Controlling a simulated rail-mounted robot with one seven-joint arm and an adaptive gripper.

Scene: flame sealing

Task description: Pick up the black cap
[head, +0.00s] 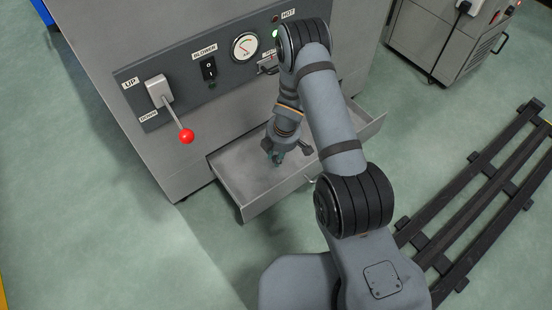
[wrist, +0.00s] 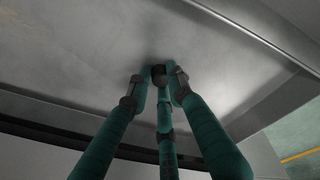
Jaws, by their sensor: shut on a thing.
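The black cap (wrist: 158,72) shows in the wrist view as a small dark round thing between my fingertips, partly covered by them. My gripper (wrist: 159,80) has teal fingers with dark joints, and they are shut on the cap. In the head view my gripper (head: 277,157) points down into the open grey drawer (head: 231,190), close to its floor. The cap cannot be made out in the head view. I cannot tell whether it touches the drawer floor.
The drawer sticks out from a grey machine with a red-knobbed lever (head: 186,136), a blower switch (head: 208,68) and a gauge (head: 245,46). The drawer walls surround my gripper. A dark slatted rack (head: 480,190) lies at the right. A grey cabinet (head: 440,45) stands at the back right.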

